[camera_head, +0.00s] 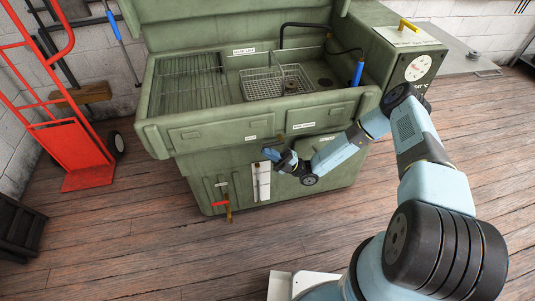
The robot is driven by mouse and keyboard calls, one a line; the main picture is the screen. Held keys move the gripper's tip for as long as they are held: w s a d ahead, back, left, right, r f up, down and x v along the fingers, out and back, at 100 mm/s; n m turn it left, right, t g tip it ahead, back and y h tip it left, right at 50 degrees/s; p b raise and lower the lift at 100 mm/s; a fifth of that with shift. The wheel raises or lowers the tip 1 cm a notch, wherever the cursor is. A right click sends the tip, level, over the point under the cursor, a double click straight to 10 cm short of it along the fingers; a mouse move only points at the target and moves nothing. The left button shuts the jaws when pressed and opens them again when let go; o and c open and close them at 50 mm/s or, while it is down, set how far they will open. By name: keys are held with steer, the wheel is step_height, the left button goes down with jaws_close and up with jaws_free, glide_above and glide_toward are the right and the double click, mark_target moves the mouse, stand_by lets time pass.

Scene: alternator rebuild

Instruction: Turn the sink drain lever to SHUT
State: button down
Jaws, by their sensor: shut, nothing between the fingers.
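The parts washer sink (335,92) is a green cabinet with an open basin. A small red lever (219,204) sits low on its front, at the left, by a brass drain pipe (229,213). The lever points left, crosswise to the pipe; small labels near it are too small to read. My gripper (269,153) is in front of the cabinet, above and to the right of the red lever and apart from it. It is shut and empty. The lever is not hidden by my arm.
A white upright panel (261,182) is on the cabinet front, just right of the lever. A wire basket (270,84) stands in the basin. A red hand truck (75,150) stands at the left. The wooden floor before the cabinet is clear.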

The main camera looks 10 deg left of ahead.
steer(key=shift+f, duration=0.1)
step_height(320, 180, down, 14)
steer(key=s+d, duration=0.1)
steer(key=s, duration=0.1)
steer(key=shift+d, duration=0.35)
steer(key=shift+s, duration=0.25)
stand_by(0.5)
